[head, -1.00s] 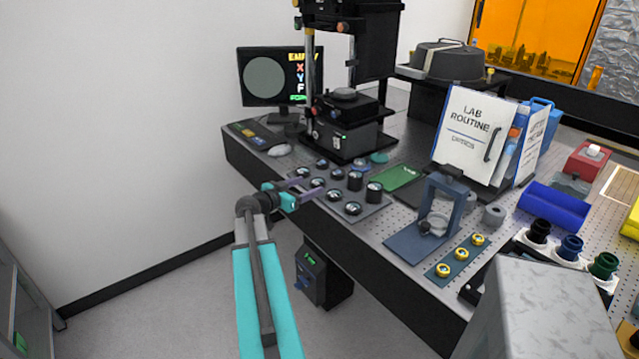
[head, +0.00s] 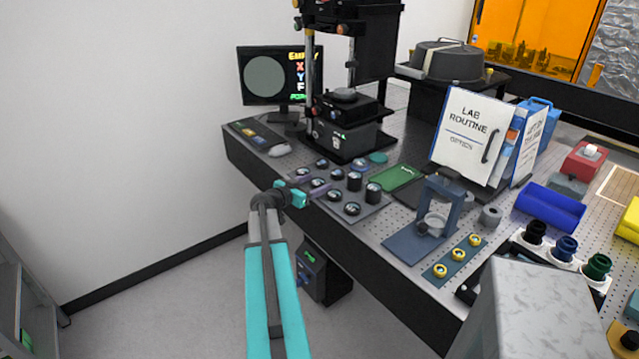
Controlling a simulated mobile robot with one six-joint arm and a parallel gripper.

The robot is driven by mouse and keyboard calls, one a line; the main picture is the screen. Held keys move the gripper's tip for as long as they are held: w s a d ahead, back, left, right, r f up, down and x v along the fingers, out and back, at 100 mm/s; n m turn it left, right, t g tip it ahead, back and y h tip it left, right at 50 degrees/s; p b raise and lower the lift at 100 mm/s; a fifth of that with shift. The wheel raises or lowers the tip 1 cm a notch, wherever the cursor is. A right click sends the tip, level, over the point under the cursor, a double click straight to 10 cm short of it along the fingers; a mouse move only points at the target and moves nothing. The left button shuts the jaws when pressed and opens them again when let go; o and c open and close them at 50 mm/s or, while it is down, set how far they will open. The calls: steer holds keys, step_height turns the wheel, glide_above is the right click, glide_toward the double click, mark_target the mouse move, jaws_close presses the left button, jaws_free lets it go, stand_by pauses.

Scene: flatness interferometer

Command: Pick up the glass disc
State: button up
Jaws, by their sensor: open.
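Several small dark round pieces with shiny, glass-like tops stand on a grey tray (head: 368,208) near the bench's front left edge. Another disc (head: 333,195) sits just right of the fingers, and one more (head: 352,209) is nearer the front. Which piece is the task's glass disc is not clear. A pale round piece (head: 436,222) also shows in a blue stand (head: 452,202).
Two taller black cylinders (head: 373,193) stand at the tray's right. The black instrument (head: 342,138) rises behind, with a monitor (head: 267,77) at its left. A green pad (head: 393,178) lies right of the tray. The blue stand and a strip of yellow rings (head: 457,254) are further right.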

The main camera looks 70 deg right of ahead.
mark_target(315, 185)
steer(key=shift+c, duration=0.4)
steer(key=c, duration=1.1)
steer(key=shift+r, duration=0.1)
steer(key=shift+r+b, duration=0.9)
steer(key=shift+r, duration=0.45)
steer(key=shift+a+r, duration=0.25)
steer(key=s+a+r+b, duration=0.1)
steer(key=s+a+b, duration=0.1)
steer(key=a, duration=1)
steer(key=shift+s+a+r, duration=0.35)
steer(key=shift+s, duration=0.35)
steer(key=p, duration=0.3)
steer(key=shift+a+r, duration=0.1)
steer(key=shift+a, duration=0.3)
